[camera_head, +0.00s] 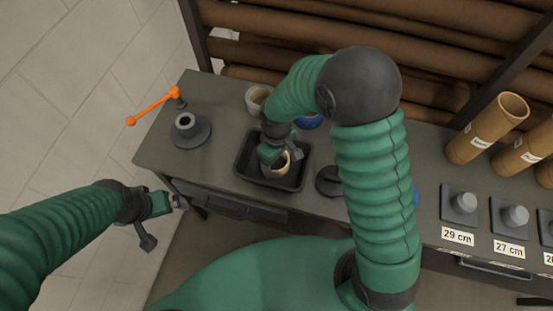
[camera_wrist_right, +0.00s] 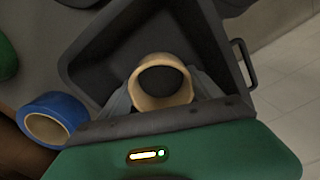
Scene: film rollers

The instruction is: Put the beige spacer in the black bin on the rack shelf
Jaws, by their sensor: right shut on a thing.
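The beige spacer (camera_wrist_right: 144,98) is a short ring with a dark hole, held in my right gripper (camera_wrist_right: 165,100). In the head view the spacer (camera_head: 284,164) shows over the inside of the black bin (camera_head: 245,178), partly covered by the gripper (camera_head: 277,160). The bin is an open tray on the grey shelf top; its wall also shows in the right wrist view (camera_wrist_right: 211,45). I cannot tell whether the spacer touches the bin floor. My left gripper (camera_head: 180,203) is out in front of the shelf's left end, away from the bin; its jaw state is unclear.
A blue tape roll (camera_wrist_right: 48,120) and a pale roll (camera_head: 257,98) stand behind the bin. A dark flanged hub (camera_head: 189,130) and an orange crank (camera_head: 152,106) are at the left. A dark disc (camera_head: 328,181) lies right of the bin. Cardboard tubes (camera_head: 488,128) stand farther right.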

